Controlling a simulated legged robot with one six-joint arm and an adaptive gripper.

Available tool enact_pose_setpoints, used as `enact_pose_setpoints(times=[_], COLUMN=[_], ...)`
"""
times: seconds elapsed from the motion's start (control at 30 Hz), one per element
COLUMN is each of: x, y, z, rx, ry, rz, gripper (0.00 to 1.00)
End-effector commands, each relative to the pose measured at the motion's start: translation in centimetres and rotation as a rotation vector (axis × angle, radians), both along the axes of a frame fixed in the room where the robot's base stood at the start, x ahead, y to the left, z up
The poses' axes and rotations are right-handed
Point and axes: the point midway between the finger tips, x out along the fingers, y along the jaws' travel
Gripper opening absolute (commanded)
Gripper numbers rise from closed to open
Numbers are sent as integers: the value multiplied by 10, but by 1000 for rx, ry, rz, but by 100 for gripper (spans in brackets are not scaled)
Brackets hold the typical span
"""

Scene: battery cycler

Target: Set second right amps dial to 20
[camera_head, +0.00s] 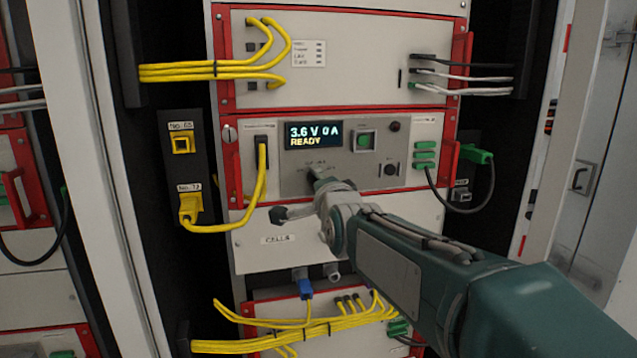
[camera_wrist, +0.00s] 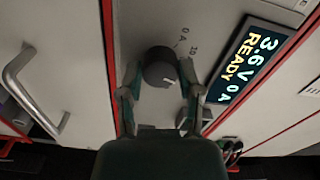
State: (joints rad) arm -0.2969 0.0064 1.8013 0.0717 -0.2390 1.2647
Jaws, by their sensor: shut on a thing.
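The dark round amps dial (camera_wrist: 160,67) sits on the grey panel in the wrist view, between my two fingers. Printed marks "0 A" and what looks like "10" show beside it; a 20 mark cannot be made out. A small pale mark shows on the dial. My gripper (camera_wrist: 160,82) is shut on the dial, one finger on each side. The display (camera_head: 314,135) reads "3.6 V 0 A" and "READY".
Yellow cables (camera_head: 262,185) hang left of my gripper. The "CELLS" panel (camera_head: 255,248) lies below. A metal handle (camera_wrist: 30,85) shows left in the wrist view.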

Motion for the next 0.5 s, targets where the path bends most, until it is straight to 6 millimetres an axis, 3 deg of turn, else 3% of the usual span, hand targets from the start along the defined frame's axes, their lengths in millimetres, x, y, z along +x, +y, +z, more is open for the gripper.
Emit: enact_pose_setpoints(times=[0.5], x=[1], y=[0], z=[-3], rx=[59], ry=[23], rz=[0], gripper=[0])
